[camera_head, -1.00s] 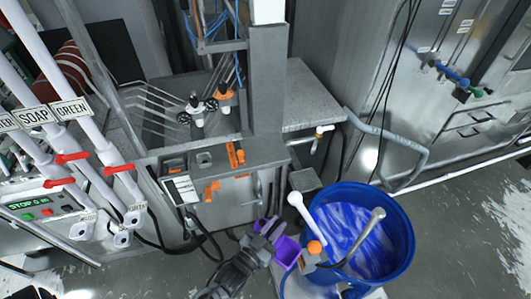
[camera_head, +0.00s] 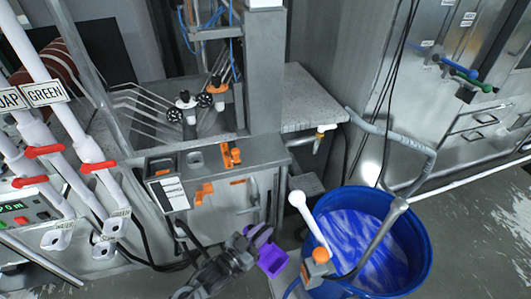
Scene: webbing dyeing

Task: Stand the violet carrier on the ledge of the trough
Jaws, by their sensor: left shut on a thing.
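The violet carrier (camera_head: 272,261) is a small violet open-looking box at the lower middle, left of the blue barrel. My left gripper (camera_head: 256,241) is shut on it, and its dark fingers hide part of it. The carrier is held in front of the grey steel trough unit (camera_head: 232,190), low and toward the viewer. The unit's flat front top (camera_head: 268,150) carries orange fittings. Which edge is the ledge is hard to tell. My right gripper is not in view.
The blue barrel (camera_head: 415,265) of blue liquid stands at right, with a white-knobbed lever (camera_head: 297,199) and an orange-topped fitting (camera_head: 320,254) by its near-left rim. White pipes with red handles (camera_head: 44,151) are at left. A speckled grey slab (camera_head: 312,98) lies behind right.

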